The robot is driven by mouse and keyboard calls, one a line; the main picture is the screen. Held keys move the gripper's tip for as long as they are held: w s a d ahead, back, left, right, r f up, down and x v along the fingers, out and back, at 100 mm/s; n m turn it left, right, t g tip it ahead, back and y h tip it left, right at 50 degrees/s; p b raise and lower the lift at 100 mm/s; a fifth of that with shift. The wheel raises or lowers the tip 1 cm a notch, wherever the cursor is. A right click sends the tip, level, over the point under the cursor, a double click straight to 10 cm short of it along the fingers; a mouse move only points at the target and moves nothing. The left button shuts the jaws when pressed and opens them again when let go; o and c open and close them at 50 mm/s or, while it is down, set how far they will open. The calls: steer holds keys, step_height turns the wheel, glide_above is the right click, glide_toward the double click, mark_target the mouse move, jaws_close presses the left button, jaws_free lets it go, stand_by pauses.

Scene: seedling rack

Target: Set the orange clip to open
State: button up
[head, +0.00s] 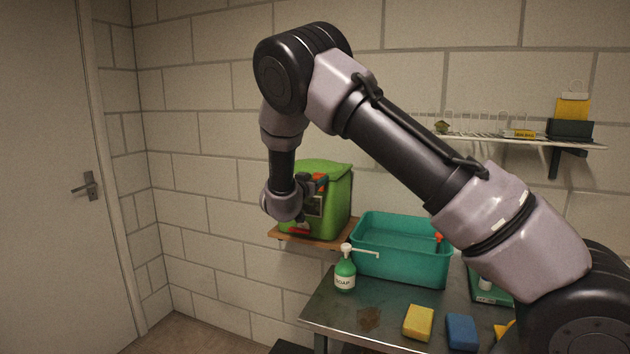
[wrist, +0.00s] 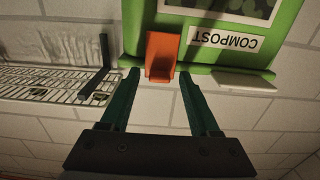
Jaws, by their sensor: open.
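The orange clip (wrist: 161,54) is on the edge of the green compost bin (wrist: 115,50), which appears upside down in the wrist view with its COMPOST label. My gripper (wrist: 158,78) is open, with one finger on each side of the clip's end. No finger clearly touches the clip. In the head view the green bin (head: 334,196) stands on a small wooden shelf, and my wrist hides part of its front. I cannot tell from these views whether the clip is open or shut.
A teal basin (head: 400,268), a soap bottle (head: 345,274), a yellow sponge (head: 418,323) and a blue sponge (head: 462,331) are on the dark table. A wire rack (wrist: 50,84) is on the wall beside the bin. The wall left of the bin is clear.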

jaws_close()
